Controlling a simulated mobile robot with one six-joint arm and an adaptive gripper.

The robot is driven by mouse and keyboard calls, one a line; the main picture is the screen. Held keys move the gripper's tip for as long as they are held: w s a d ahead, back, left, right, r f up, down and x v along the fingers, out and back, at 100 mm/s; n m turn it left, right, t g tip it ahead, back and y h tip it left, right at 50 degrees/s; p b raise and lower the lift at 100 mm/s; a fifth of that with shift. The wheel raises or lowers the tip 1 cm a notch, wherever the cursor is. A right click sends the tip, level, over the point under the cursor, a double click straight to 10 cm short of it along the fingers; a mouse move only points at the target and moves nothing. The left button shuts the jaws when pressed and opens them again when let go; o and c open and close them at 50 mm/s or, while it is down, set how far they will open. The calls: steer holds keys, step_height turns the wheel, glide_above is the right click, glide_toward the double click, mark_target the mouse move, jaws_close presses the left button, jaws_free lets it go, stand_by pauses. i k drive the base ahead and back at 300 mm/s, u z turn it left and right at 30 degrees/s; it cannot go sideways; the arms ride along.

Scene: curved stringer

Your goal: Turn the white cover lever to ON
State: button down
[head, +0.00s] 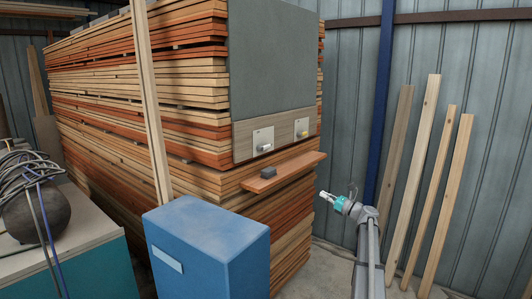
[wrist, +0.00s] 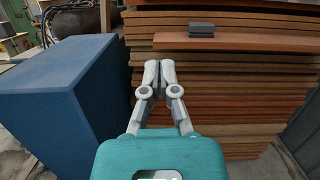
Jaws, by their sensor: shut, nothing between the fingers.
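The white cover lever (head: 264,148) sits on a pale plate on the left of the wood-coloured panel strip, below the grey board. A second plate to its right carries a yellowish lever (head: 302,134). Both levers lie roughly sideways; any ON marking is too small to read. My gripper (head: 321,195) is to the right of and below the levers, apart from the panel. In the wrist view my gripper (wrist: 159,63) is shut and empty, pointing at the stacked boards. The levers are out of the wrist view.
A reddish shelf (head: 304,163) juts out below the panel, with a small dark grey block (head: 268,172) on it. A blue cabinet (head: 205,245) stands in front of the timber stack (head: 140,110). Loose planks (head: 415,180) lean on the right wall.

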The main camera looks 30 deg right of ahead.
mark_target(259, 148)
steer(key=i, duration=1.1)
